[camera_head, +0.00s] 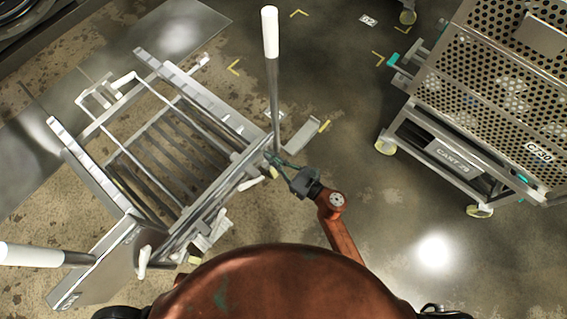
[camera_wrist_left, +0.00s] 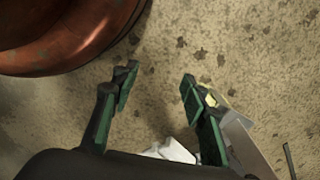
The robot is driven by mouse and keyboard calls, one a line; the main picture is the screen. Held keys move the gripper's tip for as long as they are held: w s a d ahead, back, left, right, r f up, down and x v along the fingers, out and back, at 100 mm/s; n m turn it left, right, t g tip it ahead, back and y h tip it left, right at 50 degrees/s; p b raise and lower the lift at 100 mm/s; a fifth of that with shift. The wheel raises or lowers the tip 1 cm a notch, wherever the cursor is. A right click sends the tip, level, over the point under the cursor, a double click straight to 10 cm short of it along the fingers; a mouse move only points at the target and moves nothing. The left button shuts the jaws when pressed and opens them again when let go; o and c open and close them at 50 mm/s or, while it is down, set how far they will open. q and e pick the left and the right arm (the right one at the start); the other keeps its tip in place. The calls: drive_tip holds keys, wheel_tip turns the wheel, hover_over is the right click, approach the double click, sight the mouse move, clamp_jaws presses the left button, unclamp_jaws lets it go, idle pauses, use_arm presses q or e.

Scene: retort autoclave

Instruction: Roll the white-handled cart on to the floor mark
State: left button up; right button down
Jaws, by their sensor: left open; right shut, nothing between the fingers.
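The white-handled cart (camera_head: 187,75) is a grey metal frame with a slatted deck, standing at an angle on the left in the head view. One white handle (camera_head: 270,32) rises at its right corner and the other white handle (camera_head: 32,255) is at lower left. My right gripper (camera_head: 272,161) is shut and empty beside the cart's right corner, below the upright handle; contact is unclear. My left gripper (camera_wrist_left: 157,82) is open in the left wrist view, over floor, with a metal cart part right of its fingers. Yellow floor corner marks (camera_head: 234,68) show beyond the cart.
A floor label 02 (camera_head: 368,20) and another yellow corner (camera_head: 379,58) lie at upper centre. Floor between the two carts is clear. A metal floor plate (camera_head: 60,120) lies at left.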

sight(259, 148)
use_arm(q)
drive_tip(key=shift+w+d+r, duration=0.2)
drive_tip(key=shift+r, duration=0.45)
use_arm(e)
drive_tip(key=shift+x, duration=1.15)
drive_tip(key=shift+w+a, duration=0.1)
drive_tip(key=shift+w+a+b, duration=0.35)
drive_tip(key=shift+a+b, duration=0.1)
drive_tip(key=shift+b, duration=0.1)
drive_tip(key=shift+w+a+f, duration=0.1)
drive_tip(key=shift+w+a, duration=0.15)
drive_tip(key=shift+a, duration=0.05)
use_arm(q)
drive_tip(key=r, duration=0.2)
drive_tip(key=shift+w+d+r, duration=0.25)
drive_tip(key=shift+w+r, duration=0.1)
use_arm(e)
drive_tip(key=shift+d, duration=0.1)
drive_tip(key=shift+s+d, duration=0.1)
